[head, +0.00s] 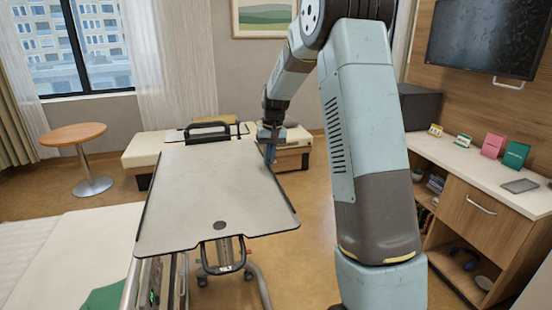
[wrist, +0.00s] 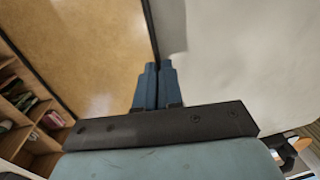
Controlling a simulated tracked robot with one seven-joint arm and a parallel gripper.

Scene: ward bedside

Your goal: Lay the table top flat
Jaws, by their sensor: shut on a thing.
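The table top (head: 210,185) is a pale grey panel with a dark rim, on a wheeled stand (head: 228,268) beside the bed. A black handle bar (head: 208,128) shows at its far end and a dark round spot near its near edge. I cannot tell its exact tilt. My gripper (head: 269,152) is at the far part of its right edge, shut on that edge. In the wrist view my two blue fingers (wrist: 158,75) are close together at the dark rim, with the pale table top (wrist: 240,60) to their right. The exact contact is hidden.
The bed (head: 60,255) is at the near left. A cushioned bench (head: 150,150) stands behind the table top, and a round wooden table (head: 75,135) at the far left. A cabinet (head: 485,225) lines the right. Floor is open between table and cabinet.

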